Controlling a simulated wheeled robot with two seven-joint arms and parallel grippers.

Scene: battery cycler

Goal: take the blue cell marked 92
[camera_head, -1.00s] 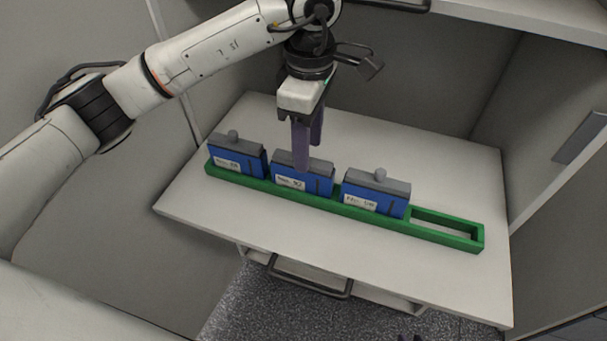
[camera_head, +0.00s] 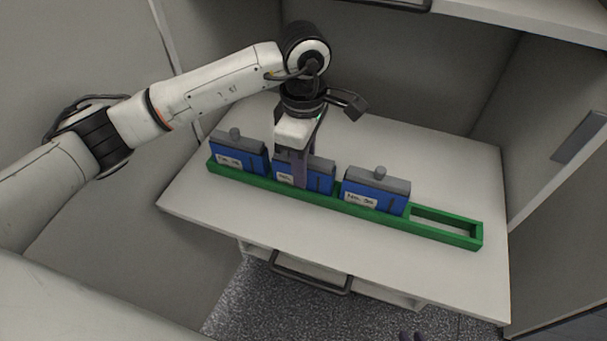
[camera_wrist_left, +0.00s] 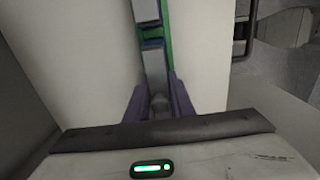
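Three blue cells with grey tops stand upright in a green rack (camera_head: 240,183). The middle cell (camera_head: 320,177) has a white label partly hidden by my left gripper; earlier it appears to read 92. My left gripper (camera_head: 301,180) points down over this cell, one finger in front of its label side and the other behind, mostly hidden. In the left wrist view, the fingers (camera_wrist_left: 158,100) stand apart on either side of the grey knob. The left cell (camera_head: 238,152) and right cell (camera_head: 375,190) flank it.
The rack's rightmost slot (camera_head: 443,224) is empty. The white table (camera_head: 300,230) is otherwise bare. Grey walls enclose it behind and at the sides, with a shelf edge (camera_head: 520,20) above. A dark drawer handle (camera_head: 310,278) sits below the front edge.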

